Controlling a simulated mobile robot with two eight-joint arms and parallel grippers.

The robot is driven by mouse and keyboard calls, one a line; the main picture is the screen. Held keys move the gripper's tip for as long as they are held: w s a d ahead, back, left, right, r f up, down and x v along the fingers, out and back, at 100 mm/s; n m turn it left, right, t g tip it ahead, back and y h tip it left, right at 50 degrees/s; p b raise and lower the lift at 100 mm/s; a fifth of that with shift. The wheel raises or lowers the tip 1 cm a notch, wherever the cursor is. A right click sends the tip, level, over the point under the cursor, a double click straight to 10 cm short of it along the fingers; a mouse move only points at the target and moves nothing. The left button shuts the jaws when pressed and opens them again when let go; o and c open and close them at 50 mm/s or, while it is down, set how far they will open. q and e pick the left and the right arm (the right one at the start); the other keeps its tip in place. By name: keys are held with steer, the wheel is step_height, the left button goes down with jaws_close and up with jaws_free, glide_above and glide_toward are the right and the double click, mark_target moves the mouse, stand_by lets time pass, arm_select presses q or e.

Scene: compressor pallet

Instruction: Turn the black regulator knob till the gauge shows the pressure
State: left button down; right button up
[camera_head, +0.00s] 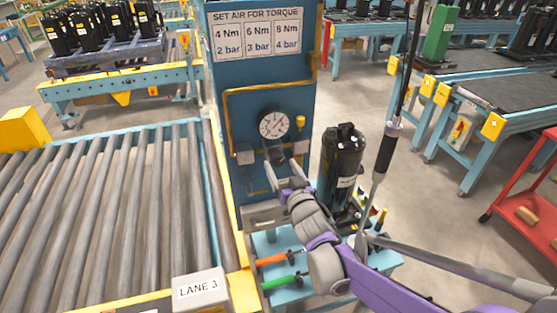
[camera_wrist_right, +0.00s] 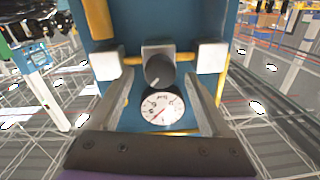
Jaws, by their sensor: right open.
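The black regulator knob (camera_wrist_right: 159,70) sits on a grey block on the blue panel. In the head view the knob (camera_head: 274,155) is partly hidden by my right gripper (camera_head: 284,170). The round white gauge (camera_head: 273,124) is just above it on the panel, and shows upside down in the wrist view (camera_wrist_right: 162,108). Its needle shows, but I cannot read the exact pressure. My right gripper (camera_wrist_right: 159,76) is open, with one finger on each side of the knob; I cannot tell whether they touch it. My left gripper is not in view.
A sign (camera_head: 257,32) above the gauge pairs torques with bar values. A yellow pipe (camera_head: 228,120) runs on the panel. A black compressor (camera_head: 342,160) stands right of the panel, near my right arm. A roller conveyor (camera_head: 110,215) lies left. A hanging tool (camera_head: 388,147) is at right.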

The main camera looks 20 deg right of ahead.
mark_target(279, 163)
steer(key=shift+w+a, duration=0.1)
steer(key=shift+w, duration=1.45)
steer(key=shift+c, duration=0.4)
jaws_close()
steer(key=shift+n, duration=0.4)
steer(key=n, duration=0.3)
steer(key=shift+n, duration=0.3)
steer(key=shift+r+n+p, duration=0.1)
steer(key=shift+n+p, duration=0.35)
steer(key=shift+n, duration=1.55)
